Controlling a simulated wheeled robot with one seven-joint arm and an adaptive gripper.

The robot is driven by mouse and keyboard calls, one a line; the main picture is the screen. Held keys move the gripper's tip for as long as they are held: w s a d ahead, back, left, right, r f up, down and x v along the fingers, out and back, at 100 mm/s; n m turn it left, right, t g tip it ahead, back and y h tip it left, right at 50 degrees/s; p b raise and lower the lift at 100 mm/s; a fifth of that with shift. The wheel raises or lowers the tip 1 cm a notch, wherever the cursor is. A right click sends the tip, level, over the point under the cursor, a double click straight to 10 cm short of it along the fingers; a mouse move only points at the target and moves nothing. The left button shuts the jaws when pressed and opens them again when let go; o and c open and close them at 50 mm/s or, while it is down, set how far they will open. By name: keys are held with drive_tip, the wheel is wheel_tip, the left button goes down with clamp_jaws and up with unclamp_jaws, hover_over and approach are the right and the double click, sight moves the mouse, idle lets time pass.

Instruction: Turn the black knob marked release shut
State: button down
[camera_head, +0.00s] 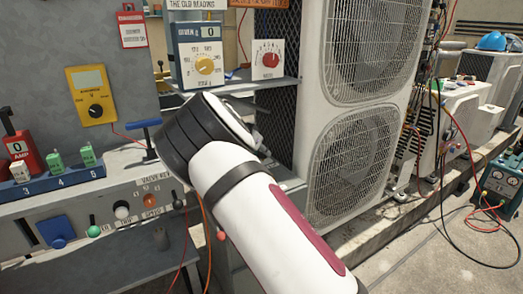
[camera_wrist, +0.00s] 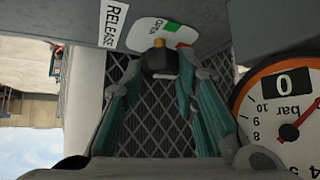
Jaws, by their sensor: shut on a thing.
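The black knob (camera_wrist: 160,62) is in the upper middle of the wrist view, with a yellow mark at its top. A white plate (camera_wrist: 178,27) with green and red patches lies behind it, and its small print appears upside down. A label reading RELEASE (camera_wrist: 115,20) is to the left of the plate. My gripper (camera_wrist: 160,75) has its teal-lined fingers on both sides of the knob and is shut on it. In the head view my white arm and dark wrist hide the knob and most of the gripper.
A round bar gauge (camera_wrist: 285,110) with a red needle is close to the right finger in the wrist view. In the head view, a condenser (camera_head: 312,90) stands right of my wrist. A yellow meter (camera_head: 91,95) and a bench panel (camera_head: 115,185) with switches are at left.

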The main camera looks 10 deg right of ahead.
drive_tip(key=shift+f, duration=0.15)
drive_tip(key=c, duration=1.3)
unclamp_jaws()
